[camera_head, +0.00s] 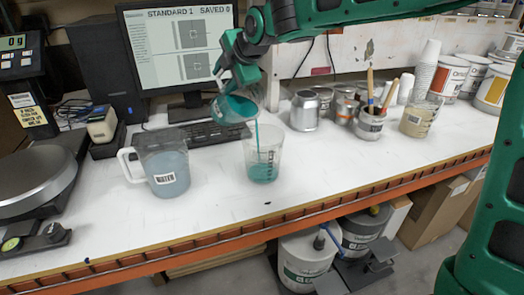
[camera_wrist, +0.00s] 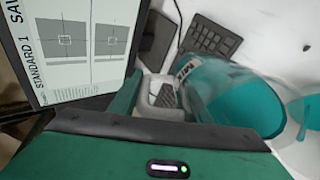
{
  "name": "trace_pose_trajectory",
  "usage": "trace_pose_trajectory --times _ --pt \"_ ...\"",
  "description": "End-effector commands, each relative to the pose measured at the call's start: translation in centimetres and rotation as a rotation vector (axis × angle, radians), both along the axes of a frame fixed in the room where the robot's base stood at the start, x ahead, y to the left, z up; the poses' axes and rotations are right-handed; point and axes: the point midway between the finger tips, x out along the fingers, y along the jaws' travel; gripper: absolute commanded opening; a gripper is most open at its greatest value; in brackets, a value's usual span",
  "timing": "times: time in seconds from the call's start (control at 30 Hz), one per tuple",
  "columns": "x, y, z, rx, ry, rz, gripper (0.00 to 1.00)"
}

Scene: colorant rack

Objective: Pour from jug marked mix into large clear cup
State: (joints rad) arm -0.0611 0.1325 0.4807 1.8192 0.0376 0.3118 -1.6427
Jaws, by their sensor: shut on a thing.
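My gripper (camera_head: 224,84) is shut on the jug (camera_head: 235,109), which is tilted over to the right above the bench. The jug holds teal liquid, and a thin teal stream runs from its lip down into the large clear cup (camera_head: 264,145). The cup stands upright on the bench, with teal liquid in its lower part.
A clear jug marked WATER (camera_head: 163,162) stands left of the cup. A keyboard (camera_head: 215,133) and monitor (camera_head: 182,50) are behind. Metal cans (camera_head: 305,110), a brush pot (camera_head: 370,122) and a beige-filled cup (camera_head: 418,118) stand to the right. The bench front is mostly clear.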

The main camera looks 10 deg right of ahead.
Motion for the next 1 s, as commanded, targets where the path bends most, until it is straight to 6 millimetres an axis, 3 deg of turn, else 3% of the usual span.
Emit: trace_pose_trajectory --times 1.0 --pt "-0.18 0.18 0.31 0.016 -0.028 0.003 0.0"
